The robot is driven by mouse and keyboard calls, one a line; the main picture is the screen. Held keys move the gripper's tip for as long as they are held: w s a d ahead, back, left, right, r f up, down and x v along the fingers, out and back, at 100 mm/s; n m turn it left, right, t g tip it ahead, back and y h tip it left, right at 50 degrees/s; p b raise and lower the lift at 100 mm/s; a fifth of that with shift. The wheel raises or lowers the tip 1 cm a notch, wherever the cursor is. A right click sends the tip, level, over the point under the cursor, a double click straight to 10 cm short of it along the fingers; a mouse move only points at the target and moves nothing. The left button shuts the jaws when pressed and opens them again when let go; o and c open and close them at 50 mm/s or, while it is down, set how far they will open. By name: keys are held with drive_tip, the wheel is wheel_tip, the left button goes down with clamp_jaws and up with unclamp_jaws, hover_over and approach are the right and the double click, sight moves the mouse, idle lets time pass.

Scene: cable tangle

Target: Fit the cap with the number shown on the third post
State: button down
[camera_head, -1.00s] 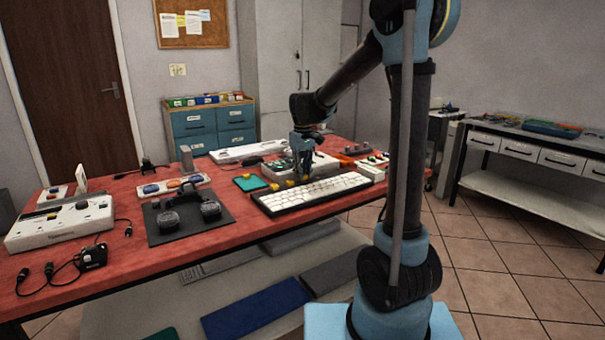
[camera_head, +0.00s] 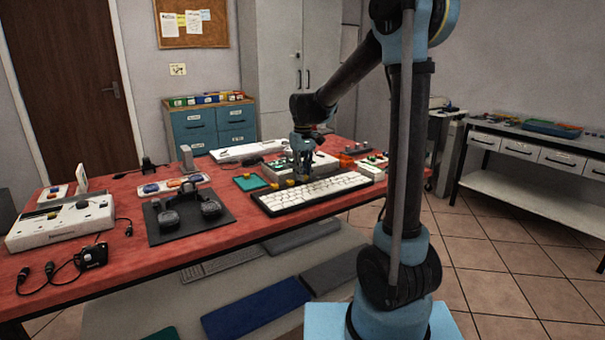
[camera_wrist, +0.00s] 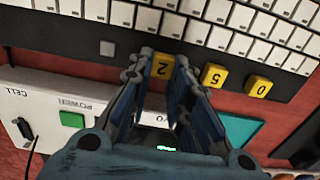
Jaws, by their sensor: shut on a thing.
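My gripper (camera_wrist: 165,62) is shut on a yellow cap marked 2 (camera_wrist: 162,68) at the keyboard's dark back strip. I cannot tell whether this cap still touches the strip. A yellow cap marked 5 (camera_wrist: 214,75) and a yellow cap marked 0 (camera_wrist: 258,87) sit in a row to its right in the wrist view, on the strip. In the head view my gripper (camera_head: 302,176) points down behind the white keyboard (camera_head: 315,192). No row of posts can be made out, and the display of the white panel is largely hidden behind my fingers.
A white panel (camera_wrist: 50,90) with a green power button (camera_wrist: 72,119) lies close beside my gripper. A green pad (camera_head: 250,182) is to its left. A black mat with two dark rounded items (camera_head: 165,236) lies further left. The red table's front edge is bare.

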drive_tip(key=shift+f, duration=0.4)
idle(0.5)
drive_tip(key=c, duration=1.4)
unclamp_jaws()
drive_tip(key=shift+r, duration=2.5)
